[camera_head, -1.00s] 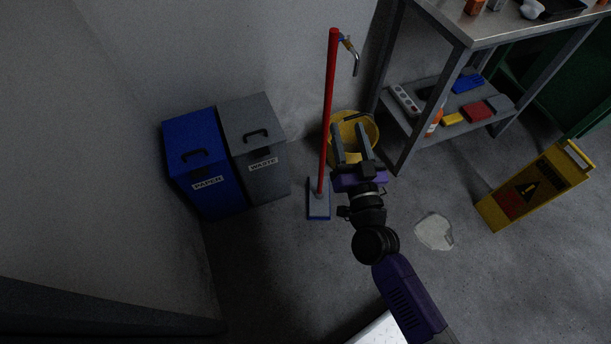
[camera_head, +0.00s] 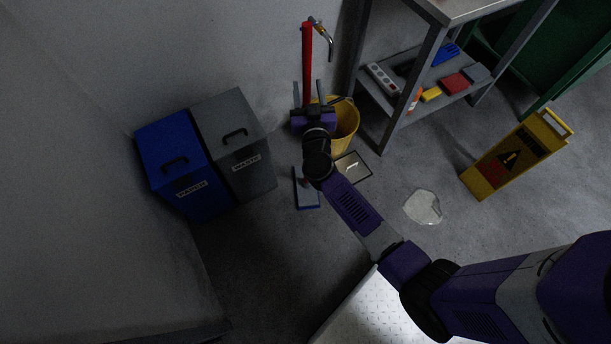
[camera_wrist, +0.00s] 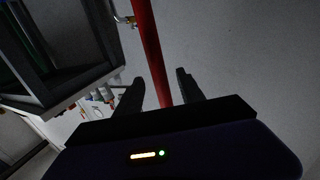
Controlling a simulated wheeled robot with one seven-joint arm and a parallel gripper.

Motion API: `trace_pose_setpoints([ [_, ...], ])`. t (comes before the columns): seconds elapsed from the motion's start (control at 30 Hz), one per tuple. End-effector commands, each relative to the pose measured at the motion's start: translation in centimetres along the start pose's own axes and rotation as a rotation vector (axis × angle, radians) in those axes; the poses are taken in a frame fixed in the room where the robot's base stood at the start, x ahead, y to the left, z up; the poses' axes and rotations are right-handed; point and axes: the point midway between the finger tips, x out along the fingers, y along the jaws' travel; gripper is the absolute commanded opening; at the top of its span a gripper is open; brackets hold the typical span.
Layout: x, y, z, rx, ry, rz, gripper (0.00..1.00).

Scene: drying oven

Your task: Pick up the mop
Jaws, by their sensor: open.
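The mop has a red handle (camera_head: 307,62) that stands upright near the wall, with a flat blue-grey head (camera_head: 306,190) on the floor. My gripper (camera_head: 312,95) is in front of the handle in the head view and hides its middle part. In the wrist view the red handle (camera_wrist: 151,45) runs between the two fingers of my gripper (camera_wrist: 160,85), which are open with a gap on both sides of it. I cannot tell whether either finger touches the handle.
A yellow bucket (camera_head: 346,125) stands right behind my gripper. A metal tap (camera_head: 325,38) is on the wall beside the handle. Blue and grey bins (camera_head: 232,140) stand left, a shelf table (camera_head: 430,45) right. A puddle (camera_head: 423,207) and yellow wet-floor sign (camera_head: 515,158) lie further right.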

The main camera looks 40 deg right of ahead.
Motion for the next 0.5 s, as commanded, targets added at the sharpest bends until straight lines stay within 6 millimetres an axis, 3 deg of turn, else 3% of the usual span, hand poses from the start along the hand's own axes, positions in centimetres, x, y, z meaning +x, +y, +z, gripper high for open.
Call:
trace_pose_setpoints([
  [0.5, 6.0, 0.0, -0.3, 0.002, 0.001, 0.001, 0.46],
])
